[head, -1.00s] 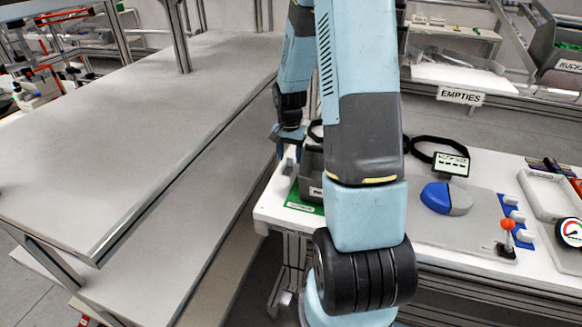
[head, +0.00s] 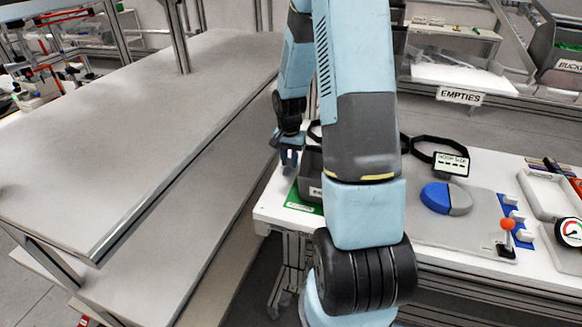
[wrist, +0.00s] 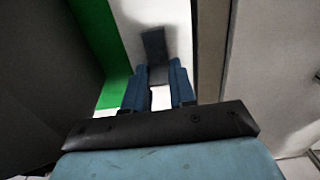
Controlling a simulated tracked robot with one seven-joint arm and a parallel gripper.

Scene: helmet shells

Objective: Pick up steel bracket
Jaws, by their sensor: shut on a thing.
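My gripper (wrist: 158,78) shows in the wrist view as two blue fingers pointing away from the camera. It is shut on a small dark grey piece, which I take to be the steel bracket (wrist: 154,45); it sticks out past the fingertips over a white surface. In the head view my gripper (head: 290,158) hangs at the left end of the white workbench, just left of a dark grey bin. The bracket cannot be made out there. Whether it touches the bench is unclear.
The dark grey bin (head: 310,172) stands on a green mat (head: 306,204) right beside my gripper. A grey shelf table (head: 130,120) lies to the left across a gap. A blue-and-grey round part (head: 437,198) and a red-knobbed lever (head: 507,226) are further right.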

